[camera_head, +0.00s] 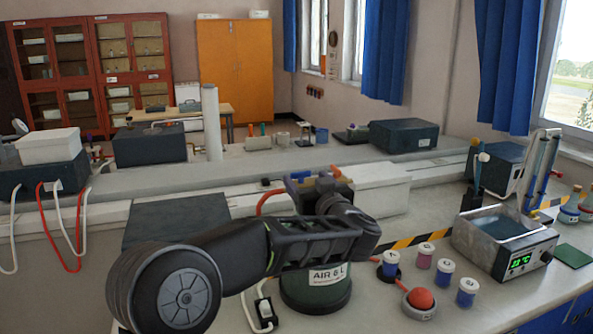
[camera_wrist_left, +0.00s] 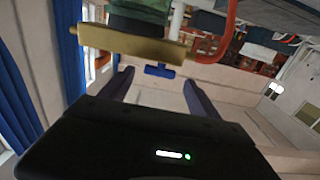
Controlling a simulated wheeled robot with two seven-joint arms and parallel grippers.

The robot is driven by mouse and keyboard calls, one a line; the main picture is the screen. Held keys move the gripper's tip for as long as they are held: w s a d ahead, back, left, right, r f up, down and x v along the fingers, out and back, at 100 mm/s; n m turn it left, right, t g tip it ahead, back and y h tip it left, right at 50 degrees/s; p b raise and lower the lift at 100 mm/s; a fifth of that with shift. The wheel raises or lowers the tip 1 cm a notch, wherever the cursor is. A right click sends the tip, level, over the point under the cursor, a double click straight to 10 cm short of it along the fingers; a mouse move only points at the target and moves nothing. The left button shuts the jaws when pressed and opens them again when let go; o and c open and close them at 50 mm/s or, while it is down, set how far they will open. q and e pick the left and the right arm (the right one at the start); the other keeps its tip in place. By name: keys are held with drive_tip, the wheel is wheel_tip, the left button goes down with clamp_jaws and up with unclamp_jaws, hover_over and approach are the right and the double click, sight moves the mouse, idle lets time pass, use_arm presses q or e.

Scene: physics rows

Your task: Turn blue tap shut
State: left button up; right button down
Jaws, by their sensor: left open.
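The blue tap (camera_wrist_left: 160,70) is a small T-shaped handle below a brass bar (camera_wrist_left: 130,42) in the wrist view. The bar sits by the green air cylinder, labelled AIR 6 L (camera_head: 316,298) in the head view. My left gripper (camera_head: 312,181) is at the top of the cylinder. In the wrist view its two dark fingers (camera_wrist_left: 158,82) are spread apart, with the tap showing in the gap between them. I cannot tell whether either finger touches the tap. In the head view my left arm and gripper largely hide the valve area. My right gripper is not in view.
A red hose (camera_head: 270,197) runs from the cylinder top. To the right are several small lidded jars (camera_head: 443,273), a red-topped round item (camera_head: 420,299) and a water bath (camera_head: 500,238). The right front bench is partly clear.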

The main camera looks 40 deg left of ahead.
sight(300, 173)
use_arm(q)
drive_tip(key=p+x, duration=0.1)
drive_tip(key=x, duration=0.6)
drive_tip(key=shift+w+a+f, duration=0.1)
drive_tip(key=shift+w+a, duration=0.15)
drive_tip(key=shift+a, duration=0.1)
drive_tip(key=shift+c, duration=0.5)
drive_tip(key=c, duration=1.3)
drive_tip(key=shift+o, duration=0.2)
